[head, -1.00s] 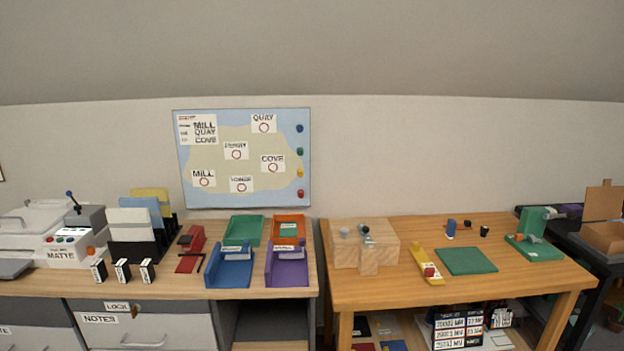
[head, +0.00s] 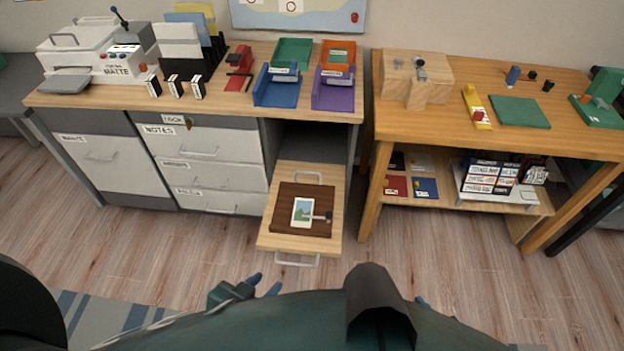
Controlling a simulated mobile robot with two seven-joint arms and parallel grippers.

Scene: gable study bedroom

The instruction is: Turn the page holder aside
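A dark brown board (head: 288,222) lies on a pulled-out wooden shelf (head: 270,242) low between the cabinet and the right table. A white card with a green and blue picture (head: 302,212) lies on the board. A small grey holder with a dark knob (head: 322,216) reaches over the card's right edge. My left gripper (head: 264,284) is in front of and below the shelf, apart from it, with its two blue fingertips spread and nothing between them. My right gripper (head: 422,301) is mostly hidden behind my own body; only a blue tip shows.
The shelf has a front handle (head: 297,261) and another handle (head: 300,176) at its back. A drawer cabinet (head: 205,145) stands left, with blue (head: 276,94) and purple (head: 332,98) trays on top. A wooden table (head: 440,125) stands right. The floor before the shelf is clear.

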